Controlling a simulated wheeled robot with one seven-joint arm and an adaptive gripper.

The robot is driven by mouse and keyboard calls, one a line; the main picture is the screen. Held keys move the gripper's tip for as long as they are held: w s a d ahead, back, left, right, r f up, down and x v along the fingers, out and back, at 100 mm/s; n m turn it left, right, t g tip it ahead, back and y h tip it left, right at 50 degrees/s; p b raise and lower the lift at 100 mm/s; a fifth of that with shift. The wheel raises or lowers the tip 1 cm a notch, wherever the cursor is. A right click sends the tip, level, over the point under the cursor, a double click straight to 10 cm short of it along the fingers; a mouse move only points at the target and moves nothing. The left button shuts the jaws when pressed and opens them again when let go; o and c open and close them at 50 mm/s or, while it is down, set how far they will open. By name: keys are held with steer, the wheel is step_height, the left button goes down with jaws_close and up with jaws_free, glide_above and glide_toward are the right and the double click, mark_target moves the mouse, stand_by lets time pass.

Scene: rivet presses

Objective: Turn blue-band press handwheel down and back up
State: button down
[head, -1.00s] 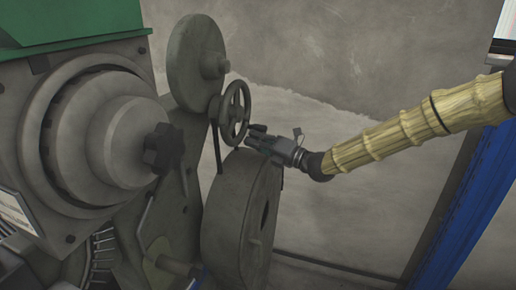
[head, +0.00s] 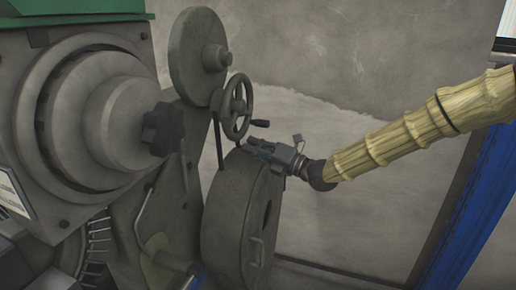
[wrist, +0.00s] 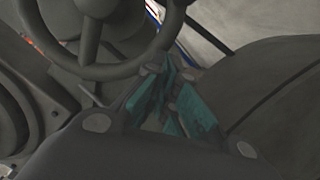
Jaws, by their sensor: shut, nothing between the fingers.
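The spoked dark grey handwheel (head: 237,106) stands upright on the press's side, below a large round disc. Its crank handle (head: 260,123) sticks out to the right at the lower right of the rim. My gripper (head: 257,147) is just below the handle, above the large drum, with its fingers shut and empty. In the wrist view, the handwheel's rim (wrist: 112,70) curves across the upper left, just beyond the teal fingers of my gripper (wrist: 168,75). The handle cannot be made out there. No blue band is clear on the press in the head view.
A large grey drum (head: 226,215) stands directly under my gripper. The round disc (head: 198,55) is above the wheel. The stepped press housing (head: 95,115) fills the left. A blue post (head: 462,215) stands at the right. The floor between is clear.

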steer(key=b+v, duration=0.3)
steer(key=v, duration=0.6)
steer(key=s+d+f+m+g+h, duration=0.1)
steer(key=s+d+f+m+h, duration=0.15)
steer(key=s+f+m, duration=0.7)
steer(key=d+f+m+h, duration=0.1)
steer(key=f+m+h, duration=0.35)
steer(key=f, duration=1.25)
steer(key=s+d+f+m+g+h, duration=0.1)
steer(key=s+d+f+m+h, duration=0.2)
steer(key=f+m, duration=0.7)
steer(key=s+d+f+m+g+h, duration=0.2)
steer(key=s+d+f+m, duration=0.2)
steer(key=s, duration=0.7)
steer(key=s+d+f+m+g+h, duration=0.2)
steer(key=s+d+f+m+g, duration=0.1)
steer(key=s+f, duration=0.6)
steer(key=s+d+f+m+g+h, duration=0.2)
steer(key=s+d+f+m, duration=0.3)
steer(key=s, duration=0.8)
steer(key=shift+s+d+f+m+h, duration=0.3)
steer(key=shift+s+d+f+h, duration=0.15)
steer(key=shift+d+f, duration=0.35)
steer(key=shift+w+a+f, duration=0.1)
steer(key=shift+a, duration=0.1)
